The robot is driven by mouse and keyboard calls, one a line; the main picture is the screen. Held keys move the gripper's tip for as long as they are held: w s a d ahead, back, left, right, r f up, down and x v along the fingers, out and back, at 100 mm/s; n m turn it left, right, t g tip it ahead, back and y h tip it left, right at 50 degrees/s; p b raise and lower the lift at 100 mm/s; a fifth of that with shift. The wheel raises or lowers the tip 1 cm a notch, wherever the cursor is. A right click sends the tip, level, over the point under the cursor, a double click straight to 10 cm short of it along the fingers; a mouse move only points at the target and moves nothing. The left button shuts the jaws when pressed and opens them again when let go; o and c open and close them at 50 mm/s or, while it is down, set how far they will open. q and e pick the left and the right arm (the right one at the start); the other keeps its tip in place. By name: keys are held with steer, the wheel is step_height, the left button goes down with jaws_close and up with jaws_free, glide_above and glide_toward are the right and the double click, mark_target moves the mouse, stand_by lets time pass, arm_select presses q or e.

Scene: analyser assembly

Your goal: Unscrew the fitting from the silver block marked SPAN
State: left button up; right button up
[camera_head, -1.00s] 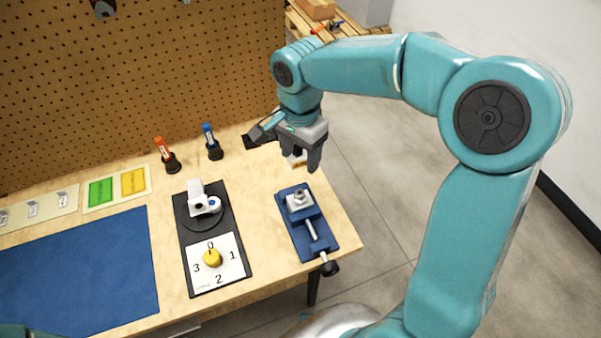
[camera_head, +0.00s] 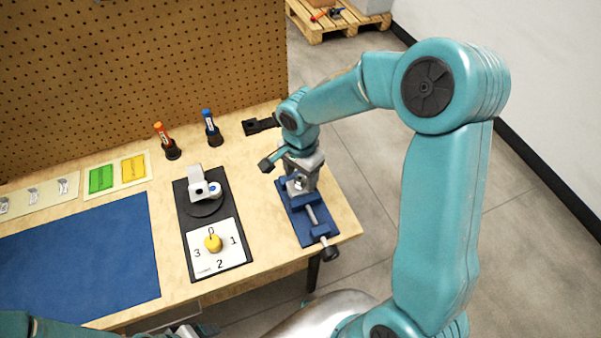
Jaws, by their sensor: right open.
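A blue vise (camera_head: 316,231) stands at the right end of the table and holds a small silver block with a metal fitting (camera_head: 297,185) on top. No SPAN mark is readable at this size. My right gripper (camera_head: 301,182) is open and points down right over the fitting. Its fingers appear to be on either side of the fitting, but I cannot tell whether they touch it. The gripper and wrist hide part of the block. My left arm shows at the bottom left edge; what may be its gripper (camera_head: 193,331) is cut off by the frame.
Left of the vise is a black plate with a white device (camera_head: 203,188) and a yellow dial (camera_head: 213,242). A blue mat (camera_head: 80,262) lies clear at left. A black bracket-like piece (camera_head: 258,126) lies near the pegboard.

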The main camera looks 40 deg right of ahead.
mark_target(300, 178)
steer(key=c, duration=1.1)
steer(key=n, duration=0.4)
steer(key=n+p, duration=0.1)
steer(key=n, duration=0.1)
steer(key=shift+r+n, duration=0.1)
steer(key=shift+n, duration=0.9)
steer(key=shift+n, duration=0.3)
steer(key=shift+r+p, duration=1.75)
steer(key=shift+r, duration=0.7)
